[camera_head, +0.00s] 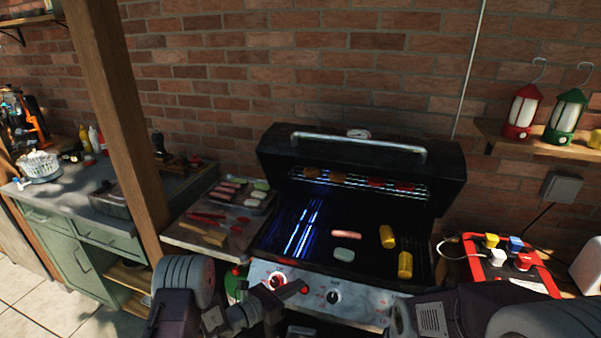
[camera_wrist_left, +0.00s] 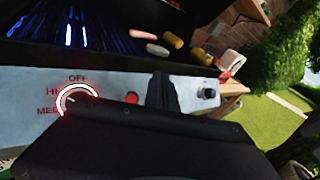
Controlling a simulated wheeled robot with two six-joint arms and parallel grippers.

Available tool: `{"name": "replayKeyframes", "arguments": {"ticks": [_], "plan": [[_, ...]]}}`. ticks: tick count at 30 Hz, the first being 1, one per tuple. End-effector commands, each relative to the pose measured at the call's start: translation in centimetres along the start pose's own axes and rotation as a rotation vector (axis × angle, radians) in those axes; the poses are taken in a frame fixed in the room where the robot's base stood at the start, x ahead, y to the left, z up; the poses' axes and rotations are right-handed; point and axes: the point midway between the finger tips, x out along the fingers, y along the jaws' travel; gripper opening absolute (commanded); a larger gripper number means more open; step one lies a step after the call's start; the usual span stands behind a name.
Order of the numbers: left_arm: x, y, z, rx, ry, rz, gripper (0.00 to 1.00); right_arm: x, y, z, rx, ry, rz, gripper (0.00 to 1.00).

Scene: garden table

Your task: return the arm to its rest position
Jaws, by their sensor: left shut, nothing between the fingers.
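My left arm comes in low in the head view. Its gripper (camera_head: 290,291) is shut and empty in front of the grill's control panel (camera_head: 365,309), close to the left burner knob. That knob shows in the wrist view (camera_wrist_left: 72,100) inside a glowing ring, with OFF, HI and MED marks around it. The dark fingers (camera_wrist_left: 162,92) stand before the panel to the right of the knob; whether they touch it I cannot tell. My right arm (camera_head: 450,318) crosses the bottom right of the head view, and its fingers do not show.
The open grill (camera_head: 375,262) holds a sausage, a pale patty and yellow corn pieces. A side shelf (camera_head: 185,238) with tongs and a food tray (camera_head: 236,193) lies left. A red-edged power strip (camera_head: 512,266) sits right. A wooden post (camera_head: 118,110) stands left of the grill.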

Motion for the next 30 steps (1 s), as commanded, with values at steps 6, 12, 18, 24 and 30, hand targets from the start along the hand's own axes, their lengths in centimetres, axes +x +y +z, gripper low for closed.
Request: {"name": "replayKeyframes", "arguments": {"ticks": [6,12,18,24,30], "plan": [[-1.9,-10.2,12.4,0.355,0.009,-0.310,0.00,0.0,0.0,0.0,0.000,0.000,0.000,0.57],[-14.2,-19.4,5.5,0.955,0.448,-0.802,0.00,0.0,0.0,0.0,0.000,0.000,0.000,0.57],[-26.2,-14.9,-0.7,1.571,0.831,-1.193,0.00,0.0,0.0,0.0,0.000,0.000,0.000,0.57],[-29.5,-10.0,-2.0,1.916,0.941,-1.431,0.00,0.0,0.0,0.0,0.000,0.000,0.000,0.57],[-29.0,-9.0,-1.6,1.987,0.948,-1.431,0.00,0.0,0.0,0.0,0.000,0.000,0.000,0.57]]}}
